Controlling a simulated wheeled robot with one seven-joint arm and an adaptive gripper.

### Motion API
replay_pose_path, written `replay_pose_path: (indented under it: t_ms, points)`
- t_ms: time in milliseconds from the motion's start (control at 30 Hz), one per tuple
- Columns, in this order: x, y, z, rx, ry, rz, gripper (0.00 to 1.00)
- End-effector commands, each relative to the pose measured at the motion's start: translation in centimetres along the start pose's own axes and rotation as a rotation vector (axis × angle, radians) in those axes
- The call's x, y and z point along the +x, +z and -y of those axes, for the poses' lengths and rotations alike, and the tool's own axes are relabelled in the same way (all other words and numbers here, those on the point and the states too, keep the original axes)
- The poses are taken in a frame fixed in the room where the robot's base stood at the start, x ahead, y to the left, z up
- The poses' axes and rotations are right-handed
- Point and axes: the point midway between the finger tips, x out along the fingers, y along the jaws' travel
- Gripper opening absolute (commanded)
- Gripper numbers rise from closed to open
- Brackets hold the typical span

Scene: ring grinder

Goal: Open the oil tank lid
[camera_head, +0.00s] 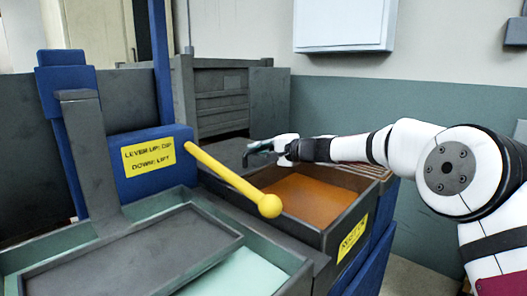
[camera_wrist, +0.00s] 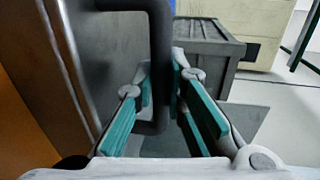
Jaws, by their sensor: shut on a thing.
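The oil tank (camera_head: 345,218) is a dark box with a yellow label, right of centre in the head view. Its orange-brown inside is exposed. A dark grey panel that looks like its lid (camera_head: 226,152) lies at the far left side of the opening, off the orange area; its exact tilt is unclear. My gripper (camera_head: 274,149) is at the tank's far side, shut on the dark lid handle (camera_head: 256,147). In the wrist view my gripper (camera_wrist: 163,85) has its teal-padded fingers on either side of the upright handle bar (camera_wrist: 160,45), with the panel (camera_wrist: 112,55) behind it.
A yellow lever with a round knob (camera_head: 269,206) reaches toward the tank's left front. A blue post with a yellow sign (camera_head: 148,157) and a grey tray (camera_head: 140,255) stand at left. A grey crate (camera_wrist: 208,50) stands on the floor beyond my gripper.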

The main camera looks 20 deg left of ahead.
Motion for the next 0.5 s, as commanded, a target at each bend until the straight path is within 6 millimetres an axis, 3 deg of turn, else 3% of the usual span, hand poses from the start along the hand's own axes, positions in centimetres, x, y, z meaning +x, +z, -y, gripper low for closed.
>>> replay_pose_path:
  t_ms: [233, 267, 333, 500]
  points:
    - [0.00, -0.02, -0.11, 0.000, 0.001, 0.000, 0.00]
    - [0.00, -0.02, -0.11, 0.000, 0.001, 0.000, 0.14]
    - [-0.01, -0.03, -0.10, 0.000, 0.001, 0.000, 0.30]
    - [-0.02, -0.02, -0.07, 0.000, 0.001, 0.000, 0.33]
